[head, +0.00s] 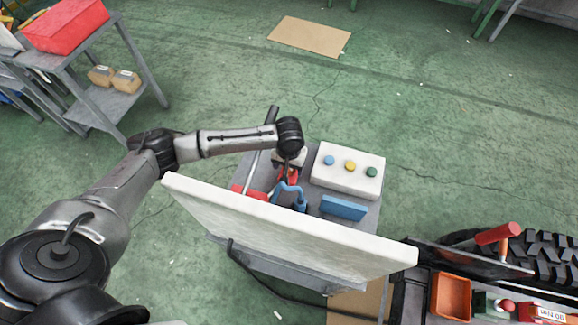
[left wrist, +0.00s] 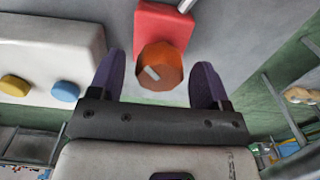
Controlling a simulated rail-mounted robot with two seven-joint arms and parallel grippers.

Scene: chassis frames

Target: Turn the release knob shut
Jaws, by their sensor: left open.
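The release knob (left wrist: 160,68) is a faceted orange-red knob with a pale mark on its face, in the left wrist view. It sits at the end of a red block (left wrist: 163,22). My left gripper (left wrist: 155,78) is open, with one dark purple finger on each side of the knob. Gaps show between the knob and both fingers, so it is not gripped. In the head view my left gripper (head: 289,164) points down over the grey cart, behind the white panel. Red parts (head: 246,192) show low beside it, and the knob is mostly hidden there. My right gripper is not in view.
A white box (head: 347,172) with blue, yellow and green buttons stands right of the gripper. A blue block (head: 342,207) and bent blue piece (head: 290,189) are close by. A large white panel (head: 280,230) stands in front. A grey bar (head: 262,150) rises at left.

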